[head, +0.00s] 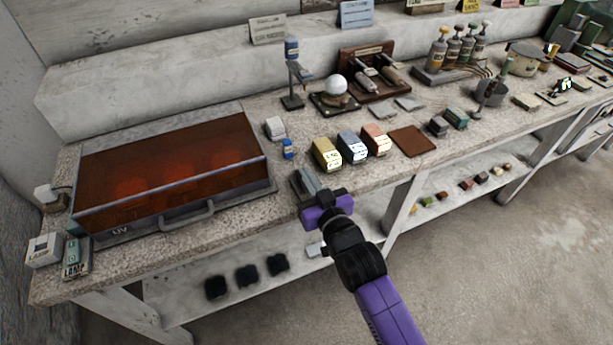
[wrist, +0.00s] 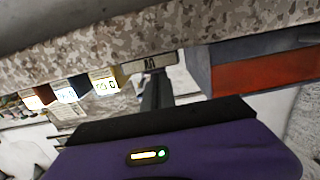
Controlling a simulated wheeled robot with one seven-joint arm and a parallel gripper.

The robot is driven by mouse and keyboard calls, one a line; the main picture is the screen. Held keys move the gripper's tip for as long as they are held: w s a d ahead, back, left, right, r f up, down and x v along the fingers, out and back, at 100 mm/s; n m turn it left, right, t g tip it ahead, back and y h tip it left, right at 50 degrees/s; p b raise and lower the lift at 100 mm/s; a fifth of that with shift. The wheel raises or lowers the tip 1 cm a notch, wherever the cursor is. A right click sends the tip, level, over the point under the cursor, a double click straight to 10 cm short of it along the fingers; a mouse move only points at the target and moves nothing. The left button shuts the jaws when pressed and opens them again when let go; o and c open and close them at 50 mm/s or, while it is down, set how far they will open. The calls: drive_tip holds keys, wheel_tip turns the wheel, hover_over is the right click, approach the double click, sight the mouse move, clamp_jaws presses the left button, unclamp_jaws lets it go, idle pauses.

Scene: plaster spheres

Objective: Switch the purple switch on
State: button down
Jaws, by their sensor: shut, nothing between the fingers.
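I cannot pick out a purple switch in either view. My gripper (head: 305,183) has a purple body and reaches over the bench's front edge, right of the red-topped UV box. In the wrist view, its dark fingers (wrist: 155,95) are together and hold nothing.
The UV box (head: 190,208) with a front handle fills the bench's left part. Yellow (head: 326,153), blue (head: 352,147) and orange (head: 377,140) blocks stand right of my gripper. Open floor lies in front, at right.

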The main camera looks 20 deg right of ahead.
drive_tip(key=shift+r, duration=0.1)
drive_tip(key=g+p, duration=0.1)
drive_tip(key=p, duration=0.1)
drive_tip(key=shift+w+p, duration=0.15)
drive_tip(key=shift+p, duration=0.25)
drive_tip(key=shift+f+b, duration=0.35)
drive_tip(key=r+p, duration=0.2)
drive_tip(key=r, duration=0.1)
drive_tip(key=r+p, duration=0.1)
drive_tip(key=shift+w+r, duration=0.15)
drive_tip(key=shift+w, duration=0.2)
drive_tip(key=s+r+b, duration=0.1)
drive_tip(key=s+r, duration=0.2)
drive_tip(key=s, duration=0.6)
drive_tip(key=shift+s+r, duration=0.15)
drive_tip(key=shift+r, duration=0.25)
